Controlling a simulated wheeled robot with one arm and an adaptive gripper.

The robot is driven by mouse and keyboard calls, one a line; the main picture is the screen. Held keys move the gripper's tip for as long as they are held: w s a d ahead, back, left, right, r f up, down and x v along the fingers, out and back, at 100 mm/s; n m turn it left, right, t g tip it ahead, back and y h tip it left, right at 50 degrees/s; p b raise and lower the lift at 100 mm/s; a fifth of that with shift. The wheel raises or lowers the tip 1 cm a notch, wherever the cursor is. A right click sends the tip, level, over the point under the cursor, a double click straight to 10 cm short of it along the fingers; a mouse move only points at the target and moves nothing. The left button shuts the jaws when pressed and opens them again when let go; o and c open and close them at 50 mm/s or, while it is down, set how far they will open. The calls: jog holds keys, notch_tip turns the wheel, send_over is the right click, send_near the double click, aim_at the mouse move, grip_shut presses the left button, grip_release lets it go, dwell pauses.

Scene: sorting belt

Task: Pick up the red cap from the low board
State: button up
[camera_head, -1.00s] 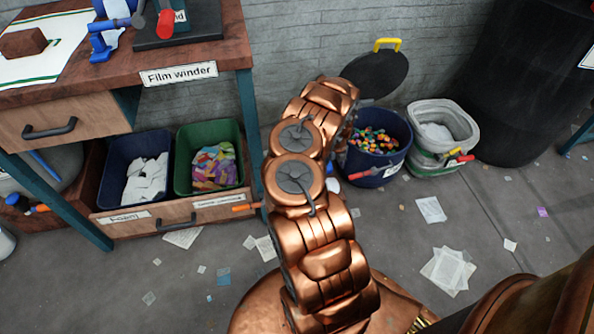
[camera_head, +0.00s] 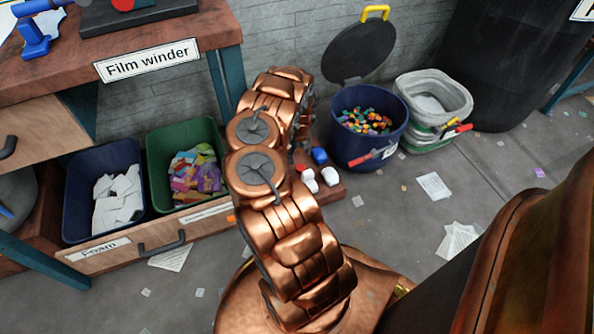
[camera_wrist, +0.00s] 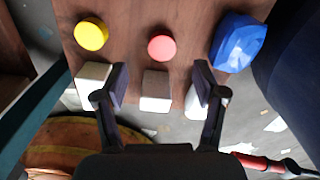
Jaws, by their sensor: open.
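The red cap (camera_wrist: 162,48) is a small round pinkish-red disc on the brown low board (camera_wrist: 130,30) in the wrist view. A yellow cap (camera_wrist: 91,34) lies to its left and a blue faceted piece (camera_wrist: 238,42) to its right. My gripper (camera_wrist: 161,82) is open and empty, its fingers apart just below the red cap in the picture. A white block (camera_wrist: 156,88) shows between the fingers.
More white blocks (camera_wrist: 92,82) sit near the fingers. A dark blue bucket (camera_head: 352,150) of coloured bits stands close to the board, with a grey bin (camera_head: 432,140) beyond. The bench drawer with a green bin (camera_head: 160,160) is at left. Papers litter the floor.

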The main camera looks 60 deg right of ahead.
aim_at(301, 167)
jog(key=shift+s+d+f+b, duration=0.15)
jog(key=shift+f+b, duration=0.95)
jog(key=shift+f, duration=0.75)
jog(key=shift+s+a+f+b, duration=0.1)
jog(key=shift+f+b, duration=0.95)
jog(key=shift+f, duration=0.75)
jog(key=c, duration=0.7)
